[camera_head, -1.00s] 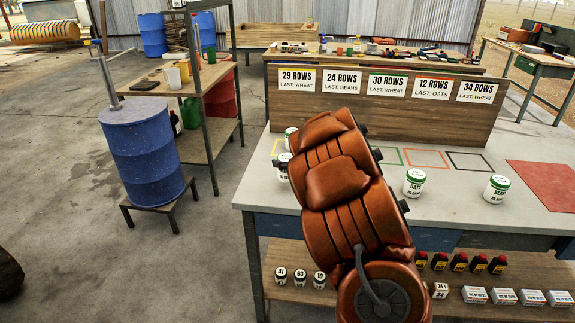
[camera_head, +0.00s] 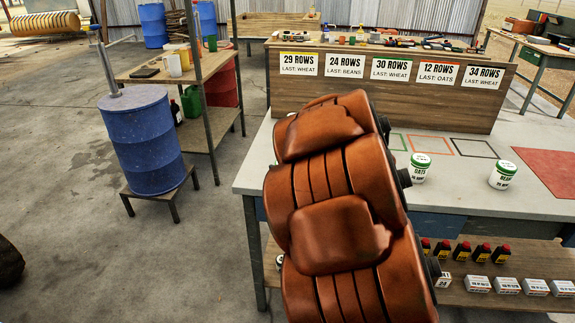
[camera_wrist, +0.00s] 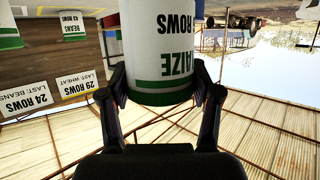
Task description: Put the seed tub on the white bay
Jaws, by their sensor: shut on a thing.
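My gripper (camera_wrist: 160,112) shows in the wrist view, its two black fingers closed on the sides of a white seed tub (camera_wrist: 158,45) with a green band. Its lettering reads "MAIZE" and "ROWS", upside down in this view. In the head view, my orange arm hides the gripper and the held tub. The bench top carries coloured bay outlines: a green one (camera_head: 398,142), an orange one (camera_head: 430,145) and a black one (camera_head: 475,147). I cannot see the white bay; my arm covers the left part of the bench.
A tub marked oats (camera_head: 419,168) and another green-lidded tub (camera_head: 502,175) stand near the bench's front edge. A board with row signs (camera_head: 390,95) rises behind the bays. A red mat (camera_head: 548,172) lies right. The wrist view shows a beans tub (camera_wrist: 75,22).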

